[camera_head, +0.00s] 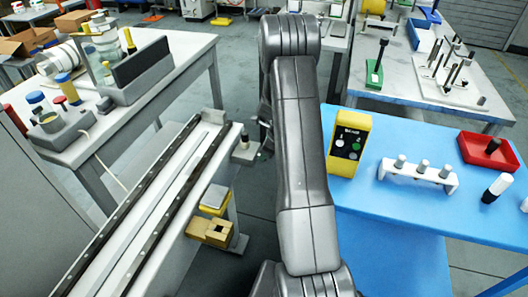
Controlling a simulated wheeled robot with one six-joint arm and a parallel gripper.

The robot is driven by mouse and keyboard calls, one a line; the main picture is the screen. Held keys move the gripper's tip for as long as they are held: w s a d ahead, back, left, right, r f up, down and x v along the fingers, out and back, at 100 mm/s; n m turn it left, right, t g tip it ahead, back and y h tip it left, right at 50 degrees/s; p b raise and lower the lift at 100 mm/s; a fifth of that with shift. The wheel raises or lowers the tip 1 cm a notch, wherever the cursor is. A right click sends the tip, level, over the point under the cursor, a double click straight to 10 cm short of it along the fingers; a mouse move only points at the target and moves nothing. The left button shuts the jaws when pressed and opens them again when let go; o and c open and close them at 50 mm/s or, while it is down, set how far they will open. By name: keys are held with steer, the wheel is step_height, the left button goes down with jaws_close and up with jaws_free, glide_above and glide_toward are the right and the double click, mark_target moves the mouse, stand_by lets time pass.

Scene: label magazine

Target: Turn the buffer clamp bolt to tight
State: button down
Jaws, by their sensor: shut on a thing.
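A grey clamp block (245,153) with a small upright post (244,136) sits at the far right end of the long pale rail (150,205). My arm rises through the middle of the view and bends over at the top. Its dark wrist end comes down behind the arm, just right of the block. My gripper (264,151) shows only as a small dark part there, shut at the block's right side. The bolt between its jaws is hidden, and I cannot see how far it is turned.
A blue table (400,225) on the right holds a yellow box with buttons (348,145), a white peg holder (417,176) and a red tray (487,150). A white bench (165,85) stands at the left. Yellow blocks (211,230) lie below the rail.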

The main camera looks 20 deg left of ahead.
steer(key=shift+w+r+g+p, duration=0.2)
steer(key=shift+r+g+p, duration=0.05)
steer(key=shift+g+p, duration=0.55)
steer(key=g, duration=0.2)
steer(key=m+g, duration=0.1)
steer(key=g, duration=0.2)
steer(key=w+f+m+g, duration=0.1)
steer(key=g, duration=0.1)
steer(key=shift+g, duration=0.4)
stand_by(0.4)
steer(key=c, duration=1.5)
jaws_free()
steer(key=shift+a, duration=0.1)
steer(key=shift+w, duration=0.1)
